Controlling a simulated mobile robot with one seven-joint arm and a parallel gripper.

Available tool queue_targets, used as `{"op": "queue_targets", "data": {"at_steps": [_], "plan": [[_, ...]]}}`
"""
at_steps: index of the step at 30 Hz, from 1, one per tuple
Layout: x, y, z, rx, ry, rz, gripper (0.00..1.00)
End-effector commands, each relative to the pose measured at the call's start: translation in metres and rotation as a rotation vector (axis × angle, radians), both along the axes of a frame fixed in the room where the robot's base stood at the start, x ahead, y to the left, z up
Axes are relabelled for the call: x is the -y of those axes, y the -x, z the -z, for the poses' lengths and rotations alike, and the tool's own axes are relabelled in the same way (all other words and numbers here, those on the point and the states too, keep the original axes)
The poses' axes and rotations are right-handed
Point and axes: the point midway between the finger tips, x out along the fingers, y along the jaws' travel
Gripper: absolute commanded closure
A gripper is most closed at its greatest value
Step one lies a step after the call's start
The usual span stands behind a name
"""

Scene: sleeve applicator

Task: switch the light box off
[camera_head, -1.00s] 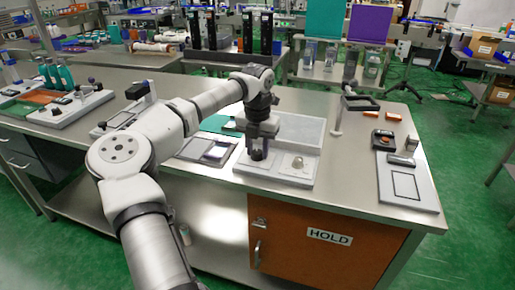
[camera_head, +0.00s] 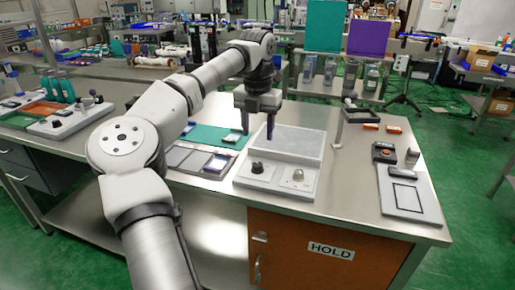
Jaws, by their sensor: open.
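The light box (camera_head: 318,160) looks to be the pale unit on the bench, with a wide flat grey panel (camera_head: 293,142) at its back. The panel looks dull grey, with no clear glow. On its front deck are a black knob (camera_head: 257,168) at the left and a small silvery knob (camera_head: 298,175) at the right. My gripper (camera_head: 256,128) is open and empty, pointing down over the box's left part, above and behind the black knob and apart from it. The knob's exact setting is too small to read.
Left of the box lie a flat grey tray (camera_head: 190,158) and a teal mat (camera_head: 213,136). To the right are a post with a dark arm (camera_head: 340,125), orange blocks (camera_head: 393,129) and a white board with a black outline (camera_head: 407,197). The bench front is clear.

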Motion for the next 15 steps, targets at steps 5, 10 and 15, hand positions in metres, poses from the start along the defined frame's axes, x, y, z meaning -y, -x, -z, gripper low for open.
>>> {"op": "queue_targets", "data": {"at_steps": [5, 10, 15], "plan": [[0.0, 0.0, -0.025, 0.0, -0.001, 0.0, 0.5], [0.0, 0.0, -0.032, 0.0, 0.0, 0.0, 0.5], [0.0, 0.0, -0.033, -0.001, 0.0, 0.0, 0.5]]}}
